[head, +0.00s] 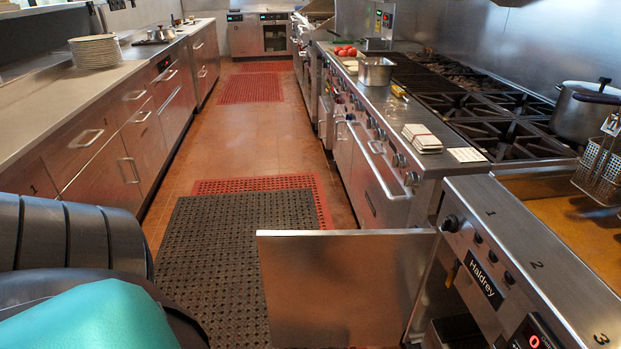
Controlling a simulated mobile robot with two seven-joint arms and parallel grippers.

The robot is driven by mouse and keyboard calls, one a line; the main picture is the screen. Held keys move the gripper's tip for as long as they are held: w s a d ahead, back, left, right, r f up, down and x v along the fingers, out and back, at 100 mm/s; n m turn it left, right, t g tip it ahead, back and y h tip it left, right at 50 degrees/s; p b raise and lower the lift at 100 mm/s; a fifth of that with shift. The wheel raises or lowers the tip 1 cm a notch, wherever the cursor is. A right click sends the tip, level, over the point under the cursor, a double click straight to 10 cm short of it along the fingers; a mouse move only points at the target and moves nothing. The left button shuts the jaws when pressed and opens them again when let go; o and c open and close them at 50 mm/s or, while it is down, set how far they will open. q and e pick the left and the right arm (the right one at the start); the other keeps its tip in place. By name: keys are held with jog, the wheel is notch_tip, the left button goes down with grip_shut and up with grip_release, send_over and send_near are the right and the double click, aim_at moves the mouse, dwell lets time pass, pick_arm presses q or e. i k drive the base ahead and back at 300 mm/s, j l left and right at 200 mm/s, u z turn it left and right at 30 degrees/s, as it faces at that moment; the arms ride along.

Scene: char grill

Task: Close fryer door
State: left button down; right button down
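The fryer (530,262) stands at the lower right, with a "Haldrey" label, knobs and a red digital display on its front panel. Its door (345,290) is a flat metal panel swung open, sticking out to the left from the fryer front across the aisle. The door's lower edge is cut off by the bottom of the picture. Part of the fryer's dark inside shows to the right of the door. Neither of my grippers shows in the head view; only dark and teal parts of my own body are at the lower left.
A stove (395,130) with burners stands beyond the fryer. A fry basket (598,172) and a pot (585,110) are at the right. A counter (60,110) with drawers runs along the left. Floor mats (225,235) lie in the open aisle.

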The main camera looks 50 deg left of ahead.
aim_at(344, 289)
jog(key=k+j+u, duration=0.1)
jog(key=j+u, duration=0.25)
jog(key=j, duration=0.5)
jog(key=j+z, duration=0.25)
jog(key=j, duration=0.65)
jog(key=k+j+z, duration=0.1)
jog(key=j+z, duration=0.35)
jog(key=j, duration=0.4)
jog(key=j+z, duration=0.5)
jog(key=j, duration=0.35)
jog(key=j+z, duration=0.5)
jog(key=j, duration=0.4)
jog(key=j+z, duration=0.25)
jog(key=j, duration=0.2)
jog(key=k+j+z, duration=0.2)
jog(key=j, duration=0.2)
jog(key=i+j+z, duration=0.1)
jog(key=j+z, duration=0.2)
jog(key=j, duration=0.4)
jog(key=j+z, duration=0.25)
jog(key=j, duration=0.4)
